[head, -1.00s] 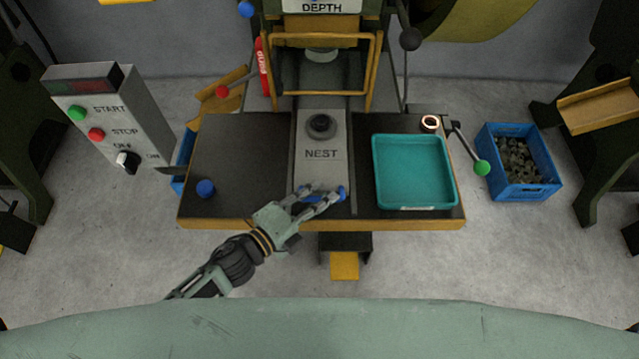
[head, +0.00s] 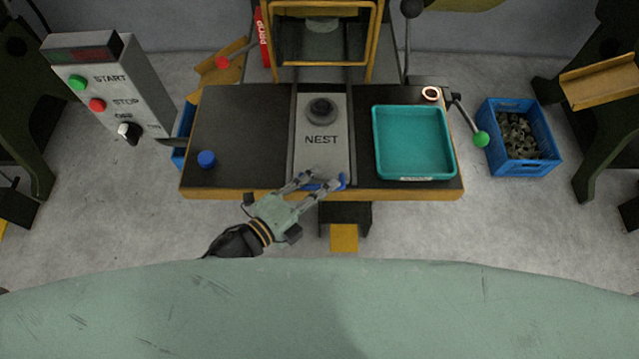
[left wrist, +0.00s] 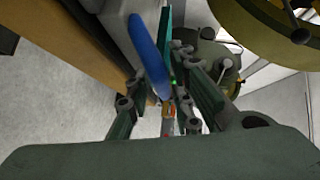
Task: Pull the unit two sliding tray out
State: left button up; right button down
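The sliding tray (head: 322,158) is a grey plate marked NEST, with a black round nest (head: 321,110) on it. It lies in the middle of the dark table, under the yellow-framed press. A blue handle (head: 341,181) is at its near end. The handle also shows as a long blue bar in the left wrist view (left wrist: 148,55). The fingers hide part of the handle. My right gripper is in neither view.
A teal tray (head: 414,181) lies on the table's right side, with a copper ring (head: 431,94) behind it. A blue knob (head: 206,159) is at the left. A control box (head: 110,85) stands left, a blue crate (head: 520,165) right. Floor shows before the table.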

pick_arm(q)
jog(key=shift+o, duration=0.7)
jog(key=v, duration=1.2)
jog(key=s+a+f+n+g+y, duration=0.1)
jog(key=a+f+n+y, duration=0.5)
jog(key=f, duration=0.8)
jog(key=s+a+f+n+g+y, duration=0.1)
jog(key=a+f+n+y, duration=0.2)
jog(key=a+f+n, duration=0.75)
jog(key=s+d+f+n+g+y, duration=0.1)
jog(key=s+f+n+g, duration=0.2)
jog(key=s+f, duration=0.6)
jog(key=s+f+n+g+y, duration=0.1)
jog(key=s+f+n+g, duration=0.2)
jog(key=s+f, duration=0.6)
jog(key=s+g, duration=0.2)
jog(key=s, duration=0.3)
jog(key=shift+d+f+n+y, duration=0.25)
jog(key=shift+d+n+y, duration=0.05)
jog(key=shift+d+n, duration=0.1)
